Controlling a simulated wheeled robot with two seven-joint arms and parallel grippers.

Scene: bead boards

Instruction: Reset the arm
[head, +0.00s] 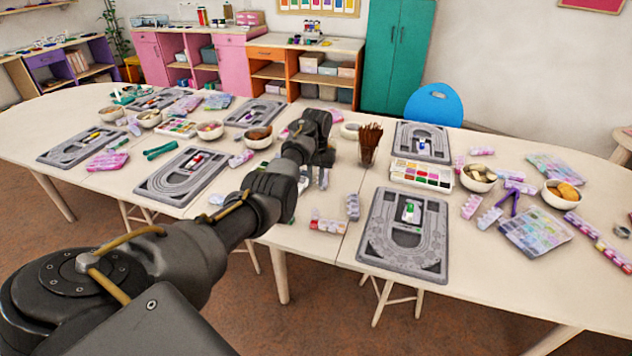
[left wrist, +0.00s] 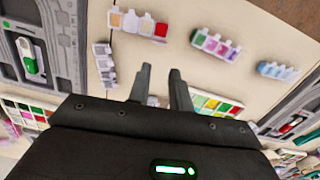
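My left arm reaches across the head view from the lower left. Its gripper (head: 321,172) hangs over the middle of the table. In the left wrist view the two fingers of the left gripper (left wrist: 161,85) stand apart with nothing between them. The gripper is open and empty. The table surface and some small bead boxes show beyond the fingertips. My right gripper is in neither view.
The cream table (head: 320,247) holds several grey bead boards, one at the near right (head: 405,262). A pencil cup (head: 369,147), a paint palette (head: 421,176) and bowls (head: 478,177) stand close by. A blue chair (head: 434,105) is behind.

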